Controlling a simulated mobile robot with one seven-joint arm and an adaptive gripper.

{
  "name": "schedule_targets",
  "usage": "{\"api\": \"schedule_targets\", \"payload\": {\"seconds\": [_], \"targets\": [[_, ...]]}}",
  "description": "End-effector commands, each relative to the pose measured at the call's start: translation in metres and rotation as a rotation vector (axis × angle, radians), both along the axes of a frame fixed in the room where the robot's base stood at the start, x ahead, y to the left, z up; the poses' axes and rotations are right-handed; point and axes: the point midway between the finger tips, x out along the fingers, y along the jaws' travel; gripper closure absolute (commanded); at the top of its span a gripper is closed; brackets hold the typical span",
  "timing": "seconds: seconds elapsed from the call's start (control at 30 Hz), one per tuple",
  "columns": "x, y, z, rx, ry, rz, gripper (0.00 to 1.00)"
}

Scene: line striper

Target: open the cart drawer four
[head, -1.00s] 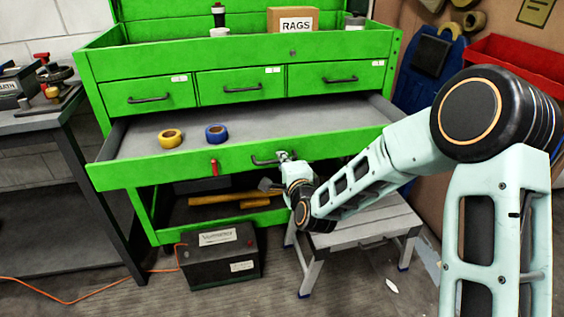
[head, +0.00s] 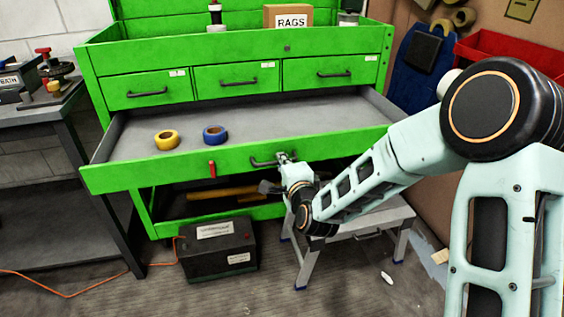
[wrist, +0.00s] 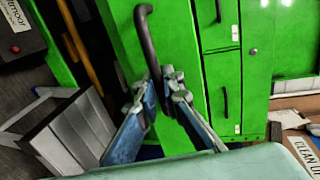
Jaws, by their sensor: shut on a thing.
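The green cart (head: 235,45) has three small shut drawers in a row. The wide drawer below them (head: 130,178), which I take as drawer four, is pulled well out. Its grey floor shows, with a yellow tape roll (head: 166,140) and a blue tape roll (head: 215,135) on it. My gripper (head: 286,158) is at the right end of this drawer's dark bar handle (head: 262,162), shut on it. In the wrist view the fingers (wrist: 165,88) are around the lower end of the handle (wrist: 146,38). The exact contact is partly hidden by the fingers.
A grey step stool (head: 372,222) stands below my forearm, close to the drawer's right front. A black battery box (head: 218,250) sits on the floor under the drawer. A dark workbench (head: 50,124) is at the left. Open floor lies in front.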

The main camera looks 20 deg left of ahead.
Motion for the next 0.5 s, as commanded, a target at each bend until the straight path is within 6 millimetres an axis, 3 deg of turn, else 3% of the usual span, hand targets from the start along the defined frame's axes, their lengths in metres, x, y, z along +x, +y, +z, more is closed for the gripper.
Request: {"api": "schedule_targets", "payload": {"seconds": [0.03, 0.07, 0.13, 0.5], "targets": [[0.0002, -0.0004, -0.0001, 0.000, 0.000, -0.001, 1.00], [0.0004, -0.0005, -0.0001, 0.000, 0.000, -0.001, 0.92], [0.0003, -0.0004, -0.0001, 0.000, 0.000, -0.001, 0.86], [-0.0042, -0.0028, 0.0010, -0.001, 0.001, 0.000, 0.86]]}}
